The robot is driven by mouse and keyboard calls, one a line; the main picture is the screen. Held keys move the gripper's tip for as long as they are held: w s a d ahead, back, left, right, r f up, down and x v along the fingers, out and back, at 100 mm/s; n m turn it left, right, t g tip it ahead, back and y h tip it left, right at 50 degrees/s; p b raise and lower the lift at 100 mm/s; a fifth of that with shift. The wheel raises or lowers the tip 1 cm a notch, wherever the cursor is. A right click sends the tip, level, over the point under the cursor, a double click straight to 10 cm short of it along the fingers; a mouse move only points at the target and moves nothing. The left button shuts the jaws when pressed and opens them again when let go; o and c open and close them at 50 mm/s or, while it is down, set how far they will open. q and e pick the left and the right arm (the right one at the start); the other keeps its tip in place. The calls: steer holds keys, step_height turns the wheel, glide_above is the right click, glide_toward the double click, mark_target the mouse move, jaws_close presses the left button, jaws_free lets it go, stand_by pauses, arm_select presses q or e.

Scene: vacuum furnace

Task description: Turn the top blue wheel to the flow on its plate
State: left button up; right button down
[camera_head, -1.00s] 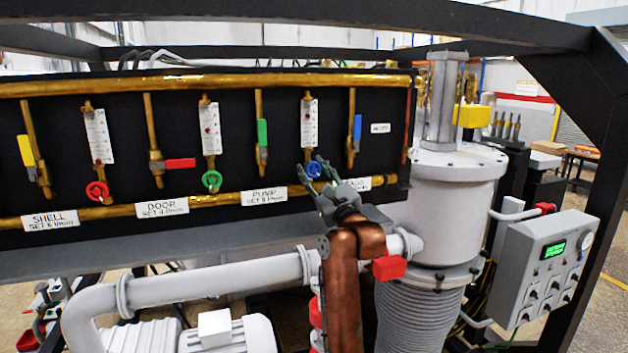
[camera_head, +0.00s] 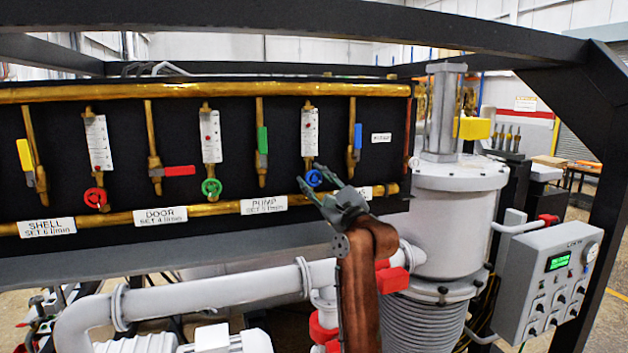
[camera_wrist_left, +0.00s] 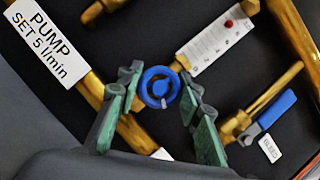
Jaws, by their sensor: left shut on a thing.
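The blue wheel (camera_head: 313,178) sits on a brass pipe at the bottom of a white scaled gauge (camera_head: 309,132) with a red mark. In the left wrist view the blue wheel (camera_wrist_left: 160,87) has a pale mark on its lower rim, and its gauge (camera_wrist_left: 217,45) carries a red float. My left gripper (camera_head: 309,173) is at the wheel, with one green-grey finger on each side of the rim in the wrist view (camera_wrist_left: 161,80). It is shut on the wheel. The plate PUMP SET 5 l/min (camera_head: 264,205) is left of the wheel. Another plate (camera_head: 364,192) is partly hidden by my gripper. My right gripper is out of view.
A red wheel (camera_head: 95,197) and a green wheel (camera_head: 211,187) are farther left. A blue lever (camera_head: 357,136) is close on the right. A brass pipe (camera_head: 220,208) runs below. A grey cylinder (camera_head: 455,215) and control box (camera_head: 548,280) stand right.

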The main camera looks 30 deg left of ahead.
arm_select(q)
steer(key=o, duration=1.2)
steer(key=v, duration=1.2)
